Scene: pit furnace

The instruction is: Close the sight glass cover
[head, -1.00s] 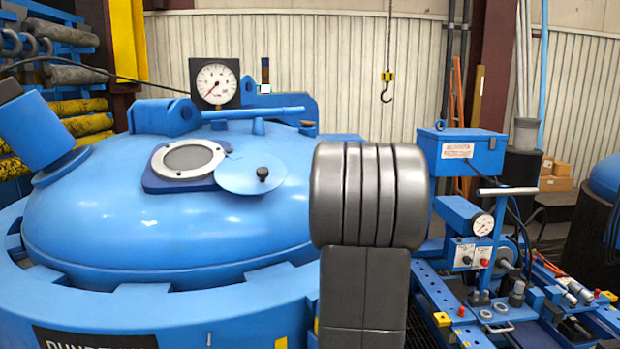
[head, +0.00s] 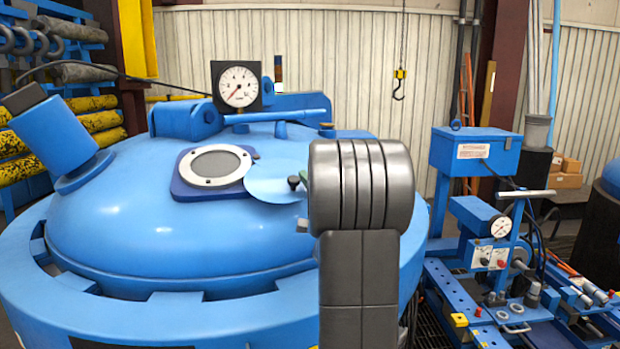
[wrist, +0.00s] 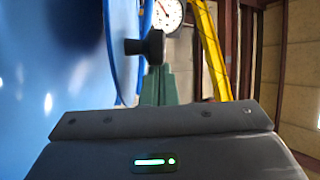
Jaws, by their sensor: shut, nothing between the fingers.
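The sight glass (head: 214,166) is a pale round window in a white bolted ring on the blue domed lid. Its cover (head: 272,180), a flat light-blue disc, lies swung to the right of the glass, which is uncovered. The disc shows nearly edge-on in the wrist view (wrist: 145,30), with its black knob (wrist: 155,46) sticking out. My gripper (wrist: 160,85) has green fingers, shut and empty, right by the knob. I cannot tell whether they touch it. In the head view my grey wrist hides most of the gripper and the cover's right edge.
A dial gauge (head: 238,86) stands behind the glass on the lid (head: 150,230). A blue bar (head: 277,116) crosses the lid's back. A blue cylinder (head: 55,135) rises at the left. A blue box (head: 474,152) and a machine bench with fittings stand at the right.

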